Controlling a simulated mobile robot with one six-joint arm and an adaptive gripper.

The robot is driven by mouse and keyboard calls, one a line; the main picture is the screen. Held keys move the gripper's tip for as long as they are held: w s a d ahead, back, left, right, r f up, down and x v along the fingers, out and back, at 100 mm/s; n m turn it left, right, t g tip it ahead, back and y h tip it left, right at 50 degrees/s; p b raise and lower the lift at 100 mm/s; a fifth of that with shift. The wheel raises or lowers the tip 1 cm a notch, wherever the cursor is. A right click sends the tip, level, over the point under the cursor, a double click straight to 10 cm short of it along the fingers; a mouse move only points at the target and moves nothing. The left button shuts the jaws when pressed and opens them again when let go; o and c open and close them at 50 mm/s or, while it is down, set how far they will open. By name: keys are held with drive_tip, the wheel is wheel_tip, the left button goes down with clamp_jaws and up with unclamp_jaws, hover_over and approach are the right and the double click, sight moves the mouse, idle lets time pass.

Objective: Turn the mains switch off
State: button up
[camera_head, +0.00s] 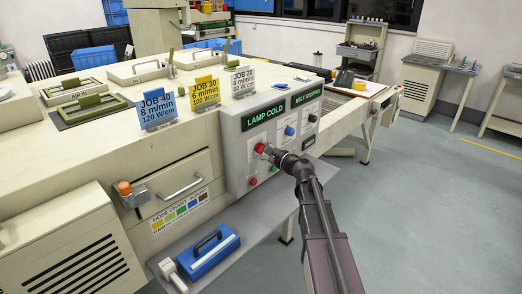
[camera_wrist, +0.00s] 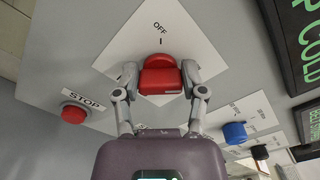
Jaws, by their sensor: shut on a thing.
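In the head view the red knob (camera_head: 260,148) shows on the machine's front panel, below the LAMP COLD display. My gripper (camera_wrist: 160,84) has one finger on each side of the red knob and is shut on it. In the head view my gripper (camera_head: 268,152) reaches the panel from the lower right and partly covers the plate.
A red STOP button (camera_wrist: 74,113) sits left of the knob in the wrist view. A blue knob (camera_wrist: 235,132) and a black knob (camera_wrist: 260,152) are to the right. A grey shelf (camera_head: 245,218) with a blue case (camera_head: 208,253) juts out below the panel.

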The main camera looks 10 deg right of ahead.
drive_tip(key=n, duration=0.4)
drive_tip(key=shift+a+f, duration=0.1)
drive_tip(key=n, duration=0.4)
drive_tip(key=shift+f+n, duration=0.1)
drive_tip(key=shift+n, duration=0.3)
drive_tip(key=n, duration=0.4)
drive_tip(key=shift+f+n+b, duration=0.15)
drive_tip(key=shift+n+b, duration=0.15)
drive_tip(key=shift+b, duration=0.05)
drive_tip(key=shift+n, duration=1.9)
drive_tip(key=shift+w, duration=0.1)
drive_tip(key=o, duration=1.1)
drive_tip(key=shift+o, duration=0.2)
